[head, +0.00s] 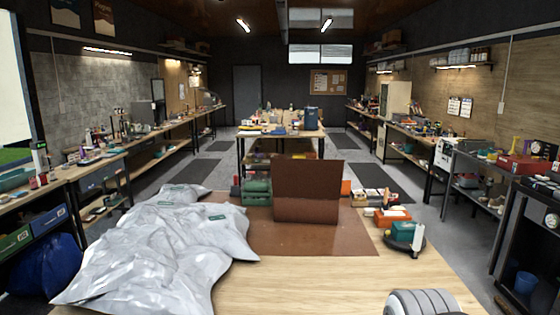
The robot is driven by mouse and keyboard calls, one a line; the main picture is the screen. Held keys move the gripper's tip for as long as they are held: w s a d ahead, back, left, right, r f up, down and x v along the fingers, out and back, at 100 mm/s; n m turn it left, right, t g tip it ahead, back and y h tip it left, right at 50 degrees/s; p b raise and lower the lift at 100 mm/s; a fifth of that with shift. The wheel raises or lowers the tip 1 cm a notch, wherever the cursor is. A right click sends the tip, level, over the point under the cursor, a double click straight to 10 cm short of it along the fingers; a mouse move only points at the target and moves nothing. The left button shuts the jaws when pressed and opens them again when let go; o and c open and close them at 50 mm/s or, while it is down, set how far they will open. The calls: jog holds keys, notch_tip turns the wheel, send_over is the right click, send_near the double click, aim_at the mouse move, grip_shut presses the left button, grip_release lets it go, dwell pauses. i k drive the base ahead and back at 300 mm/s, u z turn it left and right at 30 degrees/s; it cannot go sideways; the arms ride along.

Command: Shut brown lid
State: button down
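A brown box (306,211) stands on a brown mat (300,242) on the wooden table in front of me. Its brown lid (308,176) is open and stands up, leaning slightly back, behind and above the box's front wall. The inside of the box is hidden from this low angle. My gripper does not show in the head view.
A crumpled silver-grey sheet (165,252) covers the table's left side. A green case (256,191) stands just left of the box. Orange and green items (400,232) sit to its right. The mat's front is clear. A rounded grey-white part shows at the bottom right.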

aim_at(296, 177)
jog(key=u, duration=0.05)
jog(key=i, duration=0.95)
jog(key=z, duration=0.1)
